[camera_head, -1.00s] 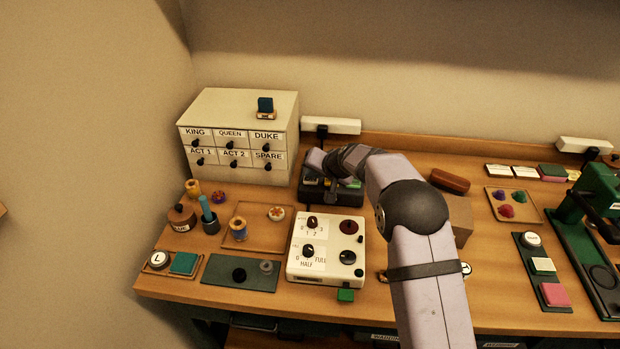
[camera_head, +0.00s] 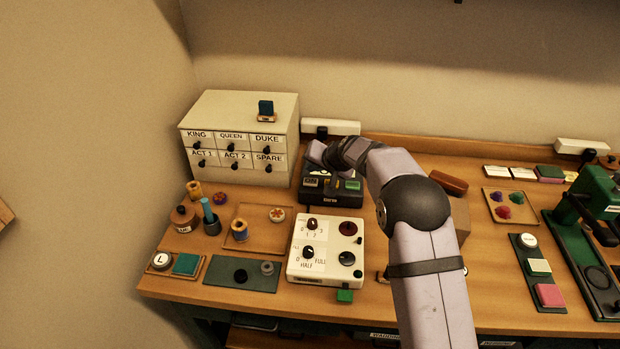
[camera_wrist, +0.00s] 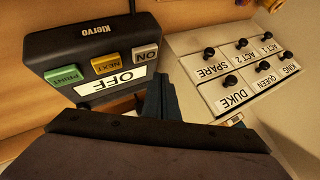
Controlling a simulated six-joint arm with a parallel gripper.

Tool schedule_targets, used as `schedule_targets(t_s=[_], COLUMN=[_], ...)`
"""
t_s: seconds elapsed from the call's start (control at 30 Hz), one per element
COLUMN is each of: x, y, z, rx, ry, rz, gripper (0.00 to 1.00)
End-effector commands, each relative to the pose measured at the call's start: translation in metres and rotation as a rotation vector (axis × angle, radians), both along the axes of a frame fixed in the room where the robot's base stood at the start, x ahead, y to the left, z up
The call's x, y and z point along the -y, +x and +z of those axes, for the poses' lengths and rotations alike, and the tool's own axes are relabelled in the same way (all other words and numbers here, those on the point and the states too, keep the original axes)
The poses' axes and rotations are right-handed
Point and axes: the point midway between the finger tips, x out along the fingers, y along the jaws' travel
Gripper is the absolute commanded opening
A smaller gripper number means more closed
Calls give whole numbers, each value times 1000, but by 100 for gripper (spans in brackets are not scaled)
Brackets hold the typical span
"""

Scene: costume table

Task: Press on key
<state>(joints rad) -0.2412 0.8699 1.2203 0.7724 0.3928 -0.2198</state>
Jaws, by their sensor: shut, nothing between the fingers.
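The black label machine (camera_head: 330,197) stands right of the drawer cabinet in the head view. It also shows upside down in the wrist view (camera_wrist: 85,45). It has a grey ON key (camera_wrist: 146,53), a yellow NEXT key (camera_wrist: 106,63) and a green PRINT key (camera_wrist: 65,75). Its display (camera_wrist: 112,84) reads OFF. My gripper (camera_wrist: 161,82) is shut and empty, with its fingertips beside the ON key in the wrist view. I cannot tell how high they are above the machine. In the head view my wrist partly covers the machine's back, and the fingertips are not clear.
A white drawer cabinet (camera_head: 240,118) with black knobs stands close at the left, a small block (camera_head: 266,107) on top. A white control box (camera_head: 325,262) with dials stands in front. A brown case (camera_head: 449,182) lies to the right. A power strip (camera_head: 331,127) is behind.

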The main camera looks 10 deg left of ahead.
Motion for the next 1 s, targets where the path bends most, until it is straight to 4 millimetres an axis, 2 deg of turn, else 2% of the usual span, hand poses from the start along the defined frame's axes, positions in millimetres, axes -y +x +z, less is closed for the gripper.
schedule_targets(t_s=[0.03, 0.4, 1.0], x=[0, 0, 2], y=[0, 0, -2], z=[9, 39, 42], rx=[1, 0, -4], ry=[1, 0, -4], rz=[0, 0, 1], gripper=[0, 0, 0])
